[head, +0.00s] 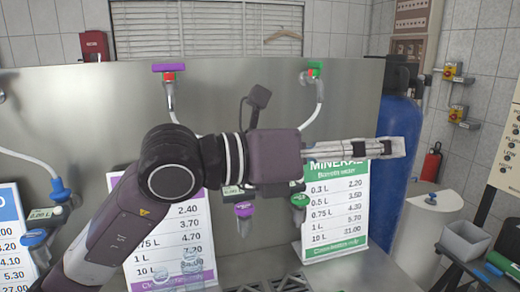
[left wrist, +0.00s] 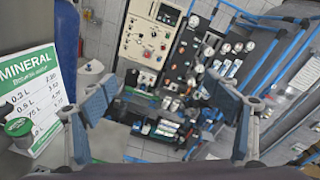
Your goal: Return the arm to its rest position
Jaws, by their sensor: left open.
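My left arm comes in from the lower left of the head view, and its left gripper (head: 388,148) points to the right, in front of the top of the green mineral water sign (head: 335,208). In the left wrist view the two finger pads of the left gripper (left wrist: 161,88) stand wide apart with nothing between them. The gripper is open and empty. The sign also shows at the left edge of the left wrist view (left wrist: 28,98). My right gripper is in neither view.
A steel panel (head: 95,100) with hoses and valves stands behind my arm. A purple-edged price sign (head: 180,245) is below it. A blue tank (head: 398,185) and white container (head: 430,225) stand to the right. A grey bin (head: 465,242) is at lower right.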

